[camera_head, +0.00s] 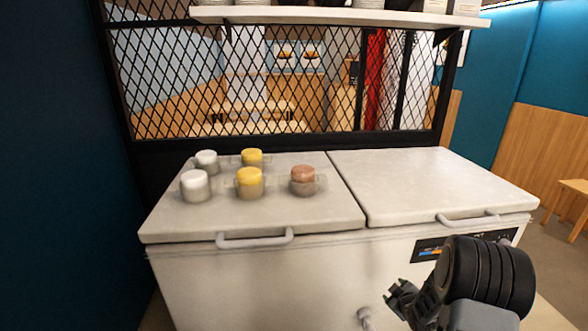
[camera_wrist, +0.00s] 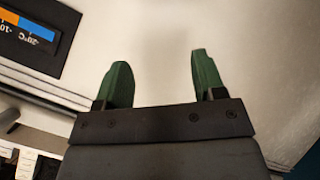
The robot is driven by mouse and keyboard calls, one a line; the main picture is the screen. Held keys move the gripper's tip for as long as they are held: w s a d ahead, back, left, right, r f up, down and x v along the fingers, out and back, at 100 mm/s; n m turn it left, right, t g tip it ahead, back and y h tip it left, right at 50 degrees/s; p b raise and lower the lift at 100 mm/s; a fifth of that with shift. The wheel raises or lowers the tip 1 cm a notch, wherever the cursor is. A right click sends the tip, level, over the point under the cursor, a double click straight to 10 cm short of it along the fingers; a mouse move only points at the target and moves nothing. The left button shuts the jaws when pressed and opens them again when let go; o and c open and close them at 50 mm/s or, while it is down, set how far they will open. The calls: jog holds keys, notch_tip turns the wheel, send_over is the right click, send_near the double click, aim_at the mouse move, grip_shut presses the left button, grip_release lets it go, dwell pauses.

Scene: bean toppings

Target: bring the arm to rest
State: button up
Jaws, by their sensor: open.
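My gripper (camera_head: 392,306) is low at the right in the head view, in front of the chest freezer's front face. In the wrist view its two green fingers (camera_wrist: 158,82) stand wide apart with nothing between them. The pale freezer wall shows behind them. My dark, ribbed arm link fills the lower right corner of the head view.
The freezer's left lid (camera_head: 300,217) bears two white-topped jars (camera_head: 195,186), two yellow-topped jars (camera_head: 250,183) and one brown-topped jar (camera_head: 303,180). The right lid (camera_head: 430,185) is bare. A handle (camera_head: 468,219) and display panel (camera_head: 428,250) sit near my arm. A wooden stool (camera_head: 574,187) stands far right.

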jog(key=s+a+r+m+g+h+p, duration=0.1)
jog(key=a+r+p, duration=0.1)
jog(key=r, duration=0.5)
jog(key=s+a+r+m+g+p, duration=0.1)
jog(key=r+p, duration=0.1)
jog(key=r, duration=0.5)
jog(key=s+a+r+m+g+p, duration=0.2)
jog(key=s+a+r+p, duration=0.3)
jog(key=s+r, duration=0.5)
jog(key=s+a+r+m+g+y+p, duration=0.1)
jog(key=s+a+r+m+g+p, duration=0.2)
jog(key=s+a+r, duration=0.5)
jog(key=s+r+m+p, duration=0.1)
jog(key=s+r+p, duration=0.1)
jog(key=s+r, duration=0.1)
jog(key=shift+s+r+m+g+y, duration=0.15)
jog(key=shift+r+m+g+y, duration=0.15)
jog(key=shift+r+m, duration=0.1)
